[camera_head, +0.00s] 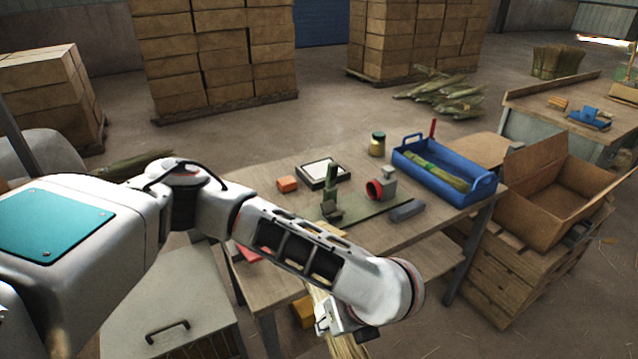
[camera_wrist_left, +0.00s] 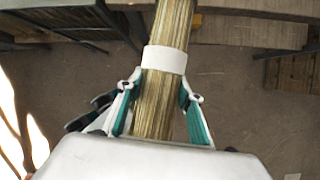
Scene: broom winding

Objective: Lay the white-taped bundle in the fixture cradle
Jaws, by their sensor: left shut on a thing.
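My left gripper (camera_head: 343,322) is at the front edge of the workbench, low in the head view. It is shut on the white-taped bundle, a sheaf of straw-coloured stalks (camera_wrist_left: 152,112). In the left wrist view its teal-lined fingers flank the stalks, just on the near side of the white tape band (camera_wrist_left: 164,60). In the head view the bundle (camera_head: 350,347) is mostly hidden by my wrist. The fixture stands on the bench, with a dark upright bracket (camera_head: 331,203), a green base plate (camera_head: 365,213) and a grey block with a red ring (camera_head: 376,189). My right gripper is out of sight.
A blue tray (camera_head: 470,196) with green stalks stands at the bench's right. A jar (camera_head: 377,144), a dark-framed box (camera_head: 322,174), an orange block (camera_head: 287,184) and a grey block (camera_head: 407,211) lie around the fixture. An open carton (camera_head: 560,205) stands right of the bench.

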